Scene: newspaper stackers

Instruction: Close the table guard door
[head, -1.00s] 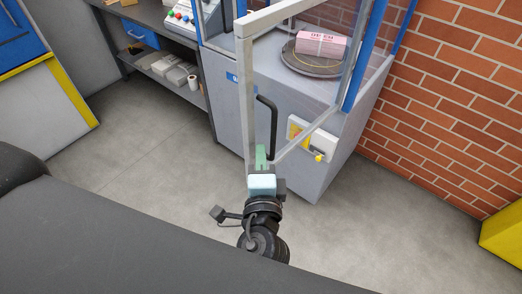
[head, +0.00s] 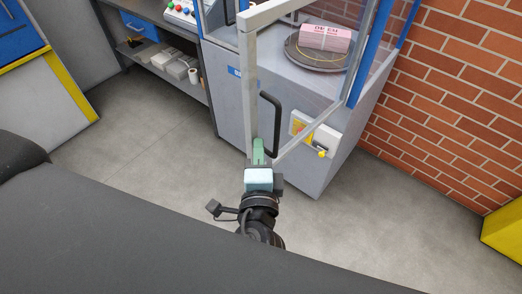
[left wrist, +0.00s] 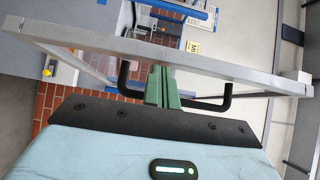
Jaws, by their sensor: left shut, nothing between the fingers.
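The table guard door is a grey metal frame (head: 249,88) with a clear panel. It stands swung open, out from the machine cabinet (head: 225,75), with a black bar handle (head: 272,125) on it. My left gripper (head: 258,146) has green fingers, shut and empty, at the lower part of the door frame, just left of the handle's lower end. In the left wrist view the fingers (left wrist: 162,86) point at the door frame (left wrist: 150,48), between the two ends of the handle (left wrist: 226,98). I cannot tell whether they touch it. My right gripper is not in view.
A turntable (head: 318,58) inside the machine carries a pink tied bundle (head: 326,38). A box with a yellow switch (head: 321,151) is on the cabinet front. A brick wall (head: 450,100) is at the right, a shelf (head: 172,75) at the left. Grey floor between is clear.

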